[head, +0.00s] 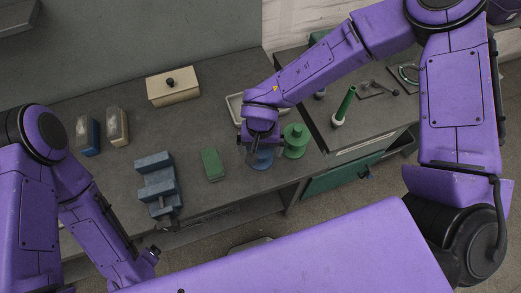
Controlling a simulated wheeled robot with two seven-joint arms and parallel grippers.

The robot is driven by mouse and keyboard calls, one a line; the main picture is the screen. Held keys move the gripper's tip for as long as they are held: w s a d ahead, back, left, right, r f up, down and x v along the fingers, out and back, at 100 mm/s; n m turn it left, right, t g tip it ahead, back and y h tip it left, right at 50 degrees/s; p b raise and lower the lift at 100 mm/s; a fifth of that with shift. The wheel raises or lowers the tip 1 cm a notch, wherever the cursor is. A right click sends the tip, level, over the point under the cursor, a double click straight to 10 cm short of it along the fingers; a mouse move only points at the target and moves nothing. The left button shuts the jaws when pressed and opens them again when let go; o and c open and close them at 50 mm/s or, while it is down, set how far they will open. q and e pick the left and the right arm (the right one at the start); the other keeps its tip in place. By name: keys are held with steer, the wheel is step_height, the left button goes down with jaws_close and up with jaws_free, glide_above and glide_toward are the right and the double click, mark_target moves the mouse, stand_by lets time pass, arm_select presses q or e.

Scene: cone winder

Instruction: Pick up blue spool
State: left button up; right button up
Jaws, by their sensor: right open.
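The blue spool (262,160) stands on the grey workbench near its front right part. My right gripper (258,150) is directly over the blue spool and hides its upper part. The fingers are open, and I cannot tell whether they are around the spool or just above it. A green spool (295,141) stands close to the right of the blue one. My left gripper (152,254) is low at the bench's front edge, far from the spool, and too small to read.
A white tray (235,108) lies partly behind my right arm. A cream box (173,86) is at the back.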

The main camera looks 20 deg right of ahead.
steer(key=c, duration=0.9)
steer(key=shift+r, duration=0.15)
